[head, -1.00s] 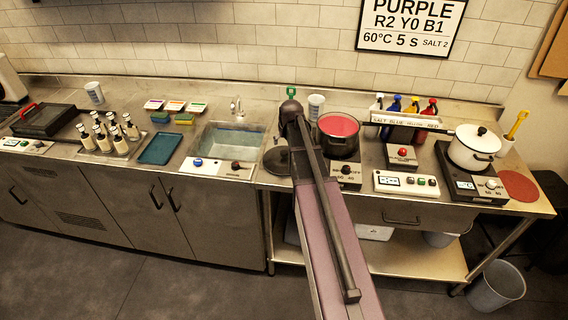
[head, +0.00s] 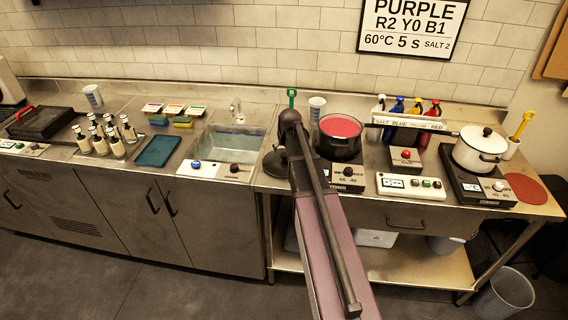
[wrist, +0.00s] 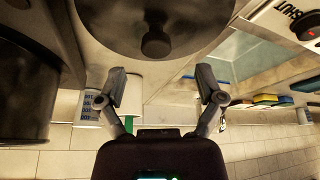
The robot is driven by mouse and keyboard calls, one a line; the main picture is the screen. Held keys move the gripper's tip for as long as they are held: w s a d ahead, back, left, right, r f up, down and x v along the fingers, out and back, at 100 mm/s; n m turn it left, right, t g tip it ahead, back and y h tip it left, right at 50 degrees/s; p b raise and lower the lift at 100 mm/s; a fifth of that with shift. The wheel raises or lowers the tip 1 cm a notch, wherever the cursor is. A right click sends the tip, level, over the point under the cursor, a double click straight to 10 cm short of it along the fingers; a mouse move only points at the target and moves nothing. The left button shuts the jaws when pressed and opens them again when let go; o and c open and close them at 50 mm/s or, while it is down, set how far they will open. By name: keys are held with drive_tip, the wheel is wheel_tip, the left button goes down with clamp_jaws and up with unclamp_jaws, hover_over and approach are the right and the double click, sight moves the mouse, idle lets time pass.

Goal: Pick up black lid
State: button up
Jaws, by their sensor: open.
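The black lid (head: 273,163) lies on the counter between the sink and the dark pot, partly hidden by my arm in the head view. In the wrist view the lid (wrist: 190,22) fills the top middle, with its round black knob (wrist: 155,45) toward the gripper. My gripper (wrist: 162,82) is open, its two fingers spread apart with nothing between them. The knob lies beyond the fingertips, roughly centred between them. In the head view my arm hides the gripper.
The dark pot with red liquid (head: 340,128) stands right of the lid, and its dark wall (wrist: 25,95) is close at left in the wrist view. The sink (head: 232,143) is left of the lid. A green-handled tool (head: 291,94) stands behind my arm.

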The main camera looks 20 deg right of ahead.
sight(284, 154)
drive_tip(key=shift+b+x, duration=2.45)
drive_tip(key=shift+x, duration=0.2)
drive_tip(key=shift+d, duration=0.1)
drive_tip(key=shift+s, duration=0.1)
clamp_jaws()
